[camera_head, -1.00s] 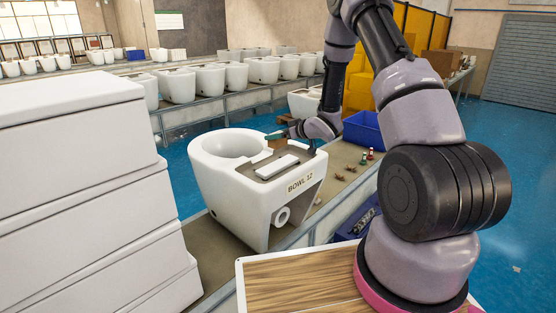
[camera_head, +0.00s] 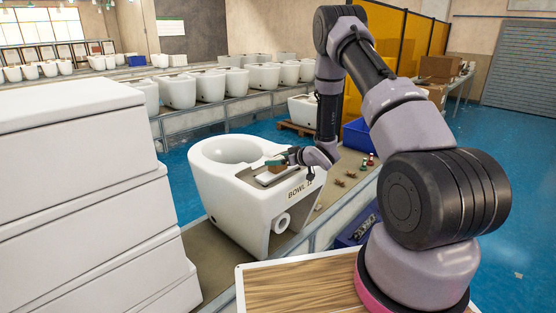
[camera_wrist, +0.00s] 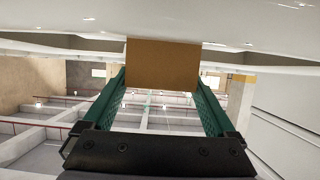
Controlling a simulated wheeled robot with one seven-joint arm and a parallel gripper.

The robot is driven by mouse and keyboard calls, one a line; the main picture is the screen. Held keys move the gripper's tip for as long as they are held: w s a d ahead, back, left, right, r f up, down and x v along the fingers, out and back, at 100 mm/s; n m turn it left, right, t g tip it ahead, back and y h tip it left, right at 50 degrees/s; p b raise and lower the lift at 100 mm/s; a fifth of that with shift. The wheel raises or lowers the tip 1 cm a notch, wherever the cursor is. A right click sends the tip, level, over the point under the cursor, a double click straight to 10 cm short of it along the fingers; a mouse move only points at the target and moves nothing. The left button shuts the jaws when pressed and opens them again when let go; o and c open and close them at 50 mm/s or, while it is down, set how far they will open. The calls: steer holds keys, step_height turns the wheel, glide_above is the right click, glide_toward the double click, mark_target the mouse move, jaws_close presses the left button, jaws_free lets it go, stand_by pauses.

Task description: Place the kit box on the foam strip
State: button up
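The kit box (camera_head: 270,178) is a small brown cardboard block. In the head view it is low over the white foam strip on the rear deck of the white toilet bowl (camera_head: 215,187) marked BOWL 12. My gripper (camera_head: 277,163) has green fingers and is shut on the box. In the wrist view the box (camera_wrist: 163,64) sits between the two green fingertips, close under a white surface. My gripper and the box hide most of the strip, so I cannot tell whether the box touches it.
The bowl stands on a conveyor beside stacked white tanks (camera_head: 80,190). A blue bin (camera_head: 357,133) and small parts (camera_head: 345,178) lie to the right. A wood-topped surface (camera_head: 300,288) is in front. More bowls line the far conveyor.

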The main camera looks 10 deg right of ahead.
steer(key=shift+r, duration=0.25)
steer(key=v, duration=1.1)
steer(key=shift+s+d+r, duration=0.1)
steer(key=shift+s, duration=0.1)
steer(key=shift+d+r, duration=0.15)
steer(key=shift+r, duration=0.1)
steer(key=w+d+r+m+h, duration=0.1)
steer(key=d+r+h, duration=0.1)
steer(key=r, duration=0.4)
steer(key=w+d+r+m+h, duration=0.1)
steer(key=d+r+m+h, duration=0.15)
steer(key=r, duration=0.25)
steer(key=s+d+r+m+h, duration=0.2)
steer(key=s+r, duration=0.2)
steer(key=r, duration=0.3)
steer(key=s+d+r+m+h, duration=0.1)
steer(key=s+r+m+h, duration=0.1)
steer(key=s+r, duration=0.35)
steer(key=s+a+r+m+g+y, duration=0.1)
steer(key=s+a+r, duration=0.1)
steer(key=s, duration=0.6)
steer(key=s+a+r+m+g, duration=0.1)
steer(key=s+a+r, duration=0.2)
steer(key=s, duration=0.5)
steer(key=s+a+r+m+g+y, duration=0.1)
steer(key=s+a+r+m+g, duration=0.1)
steer(key=s+r, duration=0.3)
steer(key=s+a, duration=0.1)
steer(key=s, duration=0.2)
steer(key=shift+y, duration=0.35)
